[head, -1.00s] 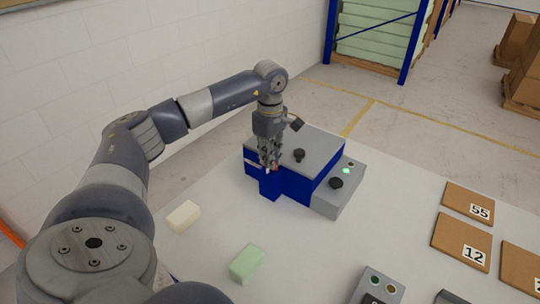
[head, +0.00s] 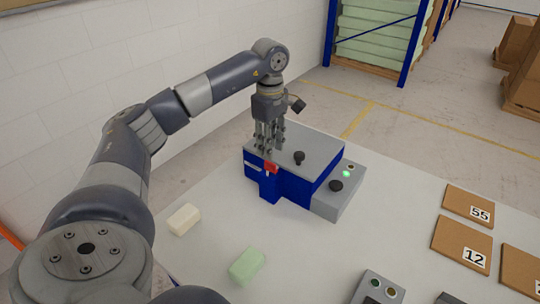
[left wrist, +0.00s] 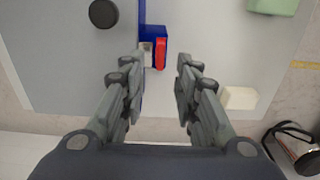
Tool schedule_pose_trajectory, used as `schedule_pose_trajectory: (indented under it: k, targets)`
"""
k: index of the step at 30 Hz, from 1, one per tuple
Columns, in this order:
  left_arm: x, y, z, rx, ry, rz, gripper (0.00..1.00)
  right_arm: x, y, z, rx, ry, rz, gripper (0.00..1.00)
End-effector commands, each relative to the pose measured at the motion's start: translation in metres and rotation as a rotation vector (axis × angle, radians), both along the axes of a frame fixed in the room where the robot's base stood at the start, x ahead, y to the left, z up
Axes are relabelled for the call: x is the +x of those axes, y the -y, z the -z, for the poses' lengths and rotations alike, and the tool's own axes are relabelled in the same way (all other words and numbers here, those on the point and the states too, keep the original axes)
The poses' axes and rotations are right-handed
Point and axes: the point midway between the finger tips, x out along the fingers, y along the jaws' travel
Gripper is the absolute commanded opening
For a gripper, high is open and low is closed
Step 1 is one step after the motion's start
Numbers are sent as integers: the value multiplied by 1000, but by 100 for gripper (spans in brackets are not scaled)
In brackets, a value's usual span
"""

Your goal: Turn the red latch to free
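The blue machine with a grey top (head: 312,150) stands on the table. The small red latch (head: 271,168) is on its front face near the front left corner. My left gripper (head: 268,152) points down just above the latch, apart from it. In the left wrist view the red latch (left wrist: 160,53) lies beside a blue part of the machine, ahead of the gap between my two fingers (left wrist: 162,82). The fingers are spread, with nothing between them. My right gripper is not in view.
Black knobs (head: 299,157) and a lit green lamp (head: 346,174) are on the machine. A cream block (head: 184,219) and a green foam block (head: 246,266) lie in front. Cardboard pads (head: 462,243) and a grey button box (head: 378,288) are at the right.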

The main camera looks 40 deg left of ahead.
Motion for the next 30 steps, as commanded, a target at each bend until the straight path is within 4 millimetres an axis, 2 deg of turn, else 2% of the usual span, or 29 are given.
schedule_pose_trajectory:
  k: [1,6,11,30]
  targets:
    - [1,0,-12,-1,5,0,29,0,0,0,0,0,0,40]
    - [1,0,-44,0,3,1,29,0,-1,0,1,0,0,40]
    - [1,0,-61,0,2,0,29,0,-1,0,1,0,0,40]
    - [0,0,-65,0,0,0,29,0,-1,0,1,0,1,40]
